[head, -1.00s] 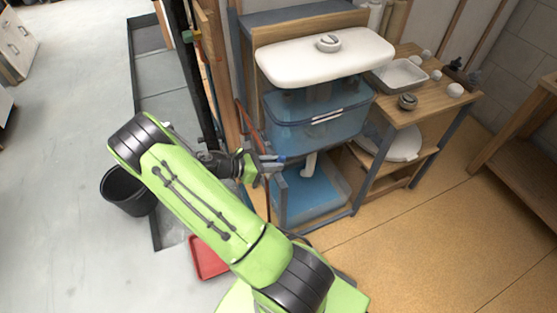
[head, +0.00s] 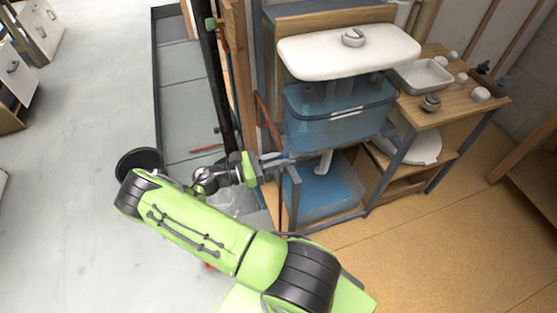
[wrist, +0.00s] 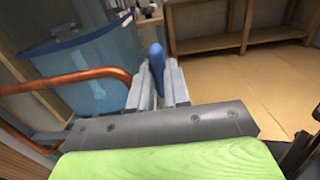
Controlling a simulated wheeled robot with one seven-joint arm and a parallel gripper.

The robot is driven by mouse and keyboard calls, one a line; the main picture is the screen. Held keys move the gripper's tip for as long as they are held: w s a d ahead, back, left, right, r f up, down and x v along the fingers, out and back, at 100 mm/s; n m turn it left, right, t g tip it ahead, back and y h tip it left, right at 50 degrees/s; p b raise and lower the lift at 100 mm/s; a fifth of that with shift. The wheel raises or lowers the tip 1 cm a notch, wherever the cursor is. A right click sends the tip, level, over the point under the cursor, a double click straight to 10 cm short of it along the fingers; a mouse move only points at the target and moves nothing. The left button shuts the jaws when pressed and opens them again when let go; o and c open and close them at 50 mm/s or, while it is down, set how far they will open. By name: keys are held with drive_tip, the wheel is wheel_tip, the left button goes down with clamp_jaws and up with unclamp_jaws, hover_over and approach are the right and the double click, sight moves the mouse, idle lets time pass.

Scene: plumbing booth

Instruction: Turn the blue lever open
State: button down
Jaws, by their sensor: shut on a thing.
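The blue lever (wrist: 157,62) shows in the wrist view between the two fingers of my gripper (wrist: 159,84), its rounded end sticking out past the fingertips. My gripper is shut on it. In the head view my gripper (head: 278,162) reaches right to the front left of the clear cistern, and a bit of the blue lever (head: 284,155) shows at the fingertips. The valve body and the rest of the lever are hidden by the fingers.
A copper pipe (wrist: 85,78) bends close to the left of my fingers. The clear blue tank (head: 335,118) with a white lid (head: 348,50) stands behind. A wooden bench (head: 455,100) is at the right. The tan floor (head: 430,225) in front is open.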

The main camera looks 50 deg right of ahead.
drive_tip(key=c, duration=1.1)
unclamp_jaws()
drive_tip(key=shift+a, duration=0.1)
drive_tip(key=v, duration=1.5)
drive_tip(key=shift+w+a, duration=0.2)
drive_tip(key=shift+a, duration=0.15)
